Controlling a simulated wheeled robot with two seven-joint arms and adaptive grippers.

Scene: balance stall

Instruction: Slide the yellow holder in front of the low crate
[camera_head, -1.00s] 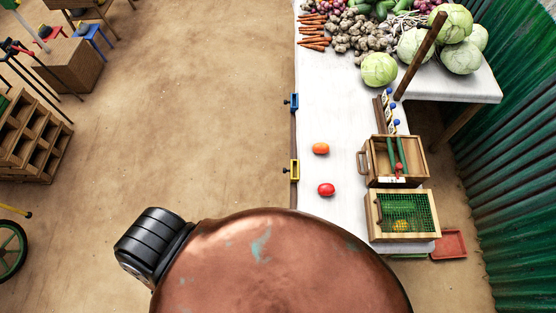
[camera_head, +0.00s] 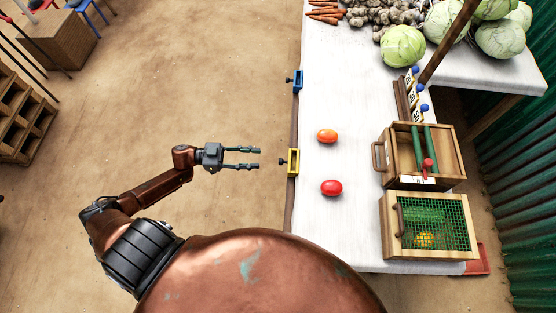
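The yellow holder (camera_head: 293,162) sits on the rail (camera_head: 292,205) along the table's left edge, with a dark knob on its left side. My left gripper (camera_head: 259,158) is open and empty, its two fingers pointing right at the yellow holder, with a small gap between the tips and the knob. Two wooden crates stand on the right side of the table: an open one (camera_head: 450,160) holding green items, and one with a green mesh top (camera_head: 390,242) nearer me. I cannot tell from this view which is lower. My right gripper is not in view.
A blue holder (camera_head: 298,80) sits farther up the same rail. An orange tomato (camera_head: 327,136) and a red tomato (camera_head: 331,188) lie on the white table (camera_head: 345,105) between rail and crates. Cabbages (camera_head: 403,46) and other vegetables lie at the back.

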